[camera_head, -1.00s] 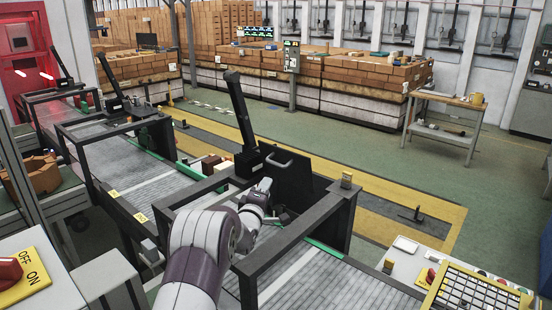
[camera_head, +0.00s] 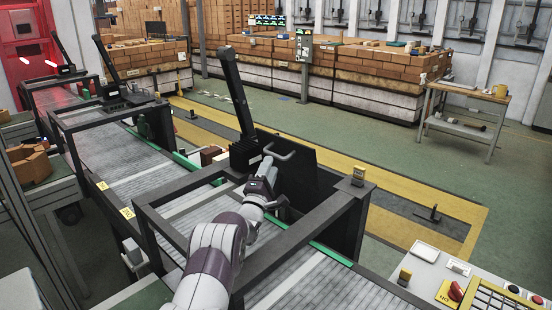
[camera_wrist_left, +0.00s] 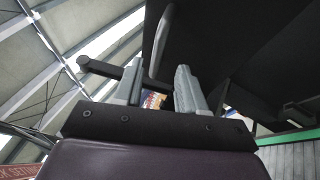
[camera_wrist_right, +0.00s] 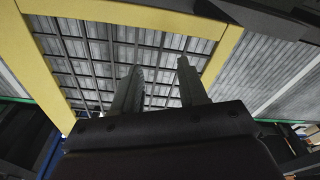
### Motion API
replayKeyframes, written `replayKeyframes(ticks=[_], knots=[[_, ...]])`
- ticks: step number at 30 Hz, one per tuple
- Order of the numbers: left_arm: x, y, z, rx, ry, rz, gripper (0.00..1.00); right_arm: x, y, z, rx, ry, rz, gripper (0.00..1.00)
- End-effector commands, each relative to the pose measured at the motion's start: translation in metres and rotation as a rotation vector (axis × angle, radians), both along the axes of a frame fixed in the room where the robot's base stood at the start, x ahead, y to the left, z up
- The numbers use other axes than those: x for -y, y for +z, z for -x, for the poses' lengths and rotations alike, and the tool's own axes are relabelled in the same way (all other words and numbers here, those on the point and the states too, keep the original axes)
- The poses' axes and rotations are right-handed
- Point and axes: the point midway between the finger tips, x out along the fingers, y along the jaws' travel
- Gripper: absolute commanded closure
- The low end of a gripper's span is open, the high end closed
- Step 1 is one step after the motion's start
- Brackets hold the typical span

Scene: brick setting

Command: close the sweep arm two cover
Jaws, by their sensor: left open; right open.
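The dark cover (camera_head: 292,172) stands upright beside the black upright sweep arm (camera_head: 238,100) over the middle conveyor. A curved grey handle (camera_head: 281,155) sticks out from it. My left gripper (camera_head: 268,176) is at the cover, just below the handle; contact cannot be told. In the left wrist view, its fingers (camera_wrist_left: 158,88) are open, with the grey handle bar (camera_wrist_left: 160,40) just beyond them and the dark cover (camera_wrist_left: 245,45) filling the upper right. My right gripper (camera_wrist_right: 160,85) shows only in the right wrist view, open and empty, before a yellow frame around a dark grid.
A dark metal frame (camera_head: 310,238) surrounds the conveyor around my left arm. A control panel (camera_head: 430,270) with buttons stands at lower right. Brick stacks (camera_head: 370,65) line the back. A work table (camera_head: 465,92) stands at right.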

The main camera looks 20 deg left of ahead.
Motion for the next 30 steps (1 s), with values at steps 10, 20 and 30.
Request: replayKeyframes(ticks=[10, 20, 30], knots=[[-0.004, 0.023, -0.048, -0.001, 0.000, 0.000, 0.60, 0.000, 0.021, 0.000, 0.001, 0.000, 0.000, 0.57], [-0.004, 0.023, -0.050, 0.000, 0.000, -0.001, 0.76, 0.000, 0.020, 0.000, 0.000, 0.000, 0.000, 0.57], [-0.004, 0.025, -0.050, -0.006, 0.000, -0.003, 1.00, 0.000, 0.022, 0.000, 0.000, 0.000, 0.000, 0.57]])
